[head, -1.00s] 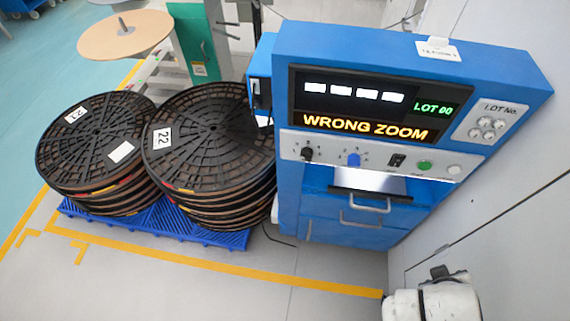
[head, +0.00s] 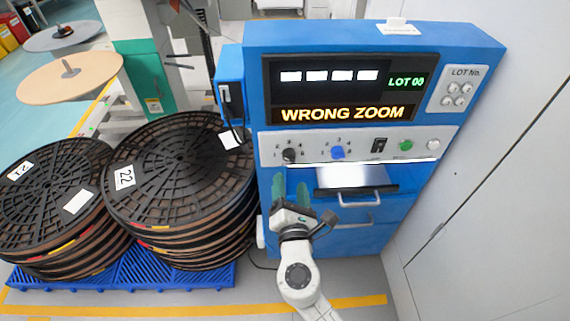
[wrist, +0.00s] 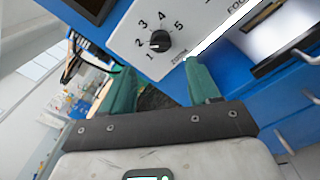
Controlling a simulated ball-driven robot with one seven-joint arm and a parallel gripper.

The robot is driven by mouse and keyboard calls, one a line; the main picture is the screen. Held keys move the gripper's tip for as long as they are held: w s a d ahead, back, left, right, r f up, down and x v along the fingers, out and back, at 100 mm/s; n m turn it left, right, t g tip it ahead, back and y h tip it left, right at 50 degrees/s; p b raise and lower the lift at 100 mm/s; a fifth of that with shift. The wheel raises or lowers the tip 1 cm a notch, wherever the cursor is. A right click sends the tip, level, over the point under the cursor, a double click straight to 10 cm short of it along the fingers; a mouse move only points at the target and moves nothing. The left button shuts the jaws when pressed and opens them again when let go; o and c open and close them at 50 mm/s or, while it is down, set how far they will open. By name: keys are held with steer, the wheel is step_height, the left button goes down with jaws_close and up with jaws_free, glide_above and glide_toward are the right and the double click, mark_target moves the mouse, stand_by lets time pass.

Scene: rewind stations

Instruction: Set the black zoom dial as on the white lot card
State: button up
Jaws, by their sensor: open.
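The black zoom dial (head: 289,155) is on the pale control strip of the blue station. In the wrist view the dial (wrist: 160,40) shows close up, ringed by numbers 1 to 5, with "ZOOM" below. Its white mark points left, near 2; the exact setting is hard to tell. The white lot card (head: 398,29) stands on top of the station; its writing is too small to read. My gripper (head: 291,186) is open and empty just below the dial, not touching it. In the wrist view its green fingers (wrist: 161,75) are spread, with the dial beyond them.
The screen (head: 342,113) reads "WRONG ZOOM" and "LOT 00". A blue dial (head: 337,152), black switch (head: 379,146), green button (head: 406,145) and white button (head: 433,145) sit to the right. A drawer handle (head: 357,194) juts out below. Stacked black reels (head: 180,165) stand left.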

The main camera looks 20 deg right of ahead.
mark_target(289, 161)
steer(key=x, duration=0.8)
steer(key=shift+d, duration=0.1)
steer(key=shift+c, duration=0.3)
steer(key=c, duration=1)
steer(key=shift+o, duration=0.2)
steer(key=shift+f+m+b, duration=0.15)
steer(key=shift+m+b, duration=0.15)
steer(key=shift+b, duration=0.15)
steer(key=shift+f+m+b, duration=0.1)
steer(key=shift+m+b, duration=0.7)
steer(key=shift+b, duration=0.15)
steer(key=m+b, duration=0.2)
steer(key=shift+m, duration=0.3)
steer(key=m+b, duration=0.4)
steer(key=shift+r+m, duration=0.2)
steer(key=shift+m, duration=0.2)
steer(key=shift+b, duration=0.3)
